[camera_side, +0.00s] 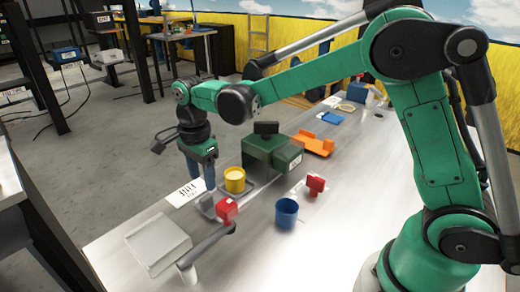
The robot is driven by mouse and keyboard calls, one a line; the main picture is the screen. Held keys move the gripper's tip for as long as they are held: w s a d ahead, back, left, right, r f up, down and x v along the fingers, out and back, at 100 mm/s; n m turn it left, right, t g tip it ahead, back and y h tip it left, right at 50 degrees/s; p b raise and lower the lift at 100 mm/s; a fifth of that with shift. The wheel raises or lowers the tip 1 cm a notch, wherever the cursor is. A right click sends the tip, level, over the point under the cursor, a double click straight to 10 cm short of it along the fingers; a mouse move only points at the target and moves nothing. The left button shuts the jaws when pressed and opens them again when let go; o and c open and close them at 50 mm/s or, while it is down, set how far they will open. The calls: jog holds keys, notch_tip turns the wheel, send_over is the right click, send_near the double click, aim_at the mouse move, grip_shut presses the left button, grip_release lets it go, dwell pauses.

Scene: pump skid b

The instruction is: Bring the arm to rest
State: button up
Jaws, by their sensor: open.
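My gripper (202,174) hangs from my green arm at the table's left edge, pointing down. Its fingers are open, and no object shows between them. It is beside a white label card (187,192) and to the left of a yellow cup (235,180). My arm reaches across above the table (350,200) from the right, bent at the elbow. The fingertips are small here, and I cannot tell how high they are above the table.
A green box-shaped pump body (272,158) stands right of the yellow cup. Red blocks (226,211) (316,185), a blue cup (286,212), an orange part (315,144) and a grey tray (158,243) are on the table. The table's right middle is clear.

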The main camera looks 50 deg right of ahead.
jog(key=shift+s+d+r+n, duration=0.15)
jog(key=shift+r+n, duration=0.15)
jog(key=s+d+r+n+t, duration=0.2)
jog(key=s+d+n+t, duration=0.1)
jog(key=s+n, duration=0.3)
jog(key=s+d+r+n+t, duration=0.2)
jog(key=s+n, duration=0.4)
jog(key=n, duration=0.5)
jog(key=shift+d+r+t, duration=0.4)
jog(key=shift+d+t, duration=0.2)
jog(key=shift+t, duration=0.5)
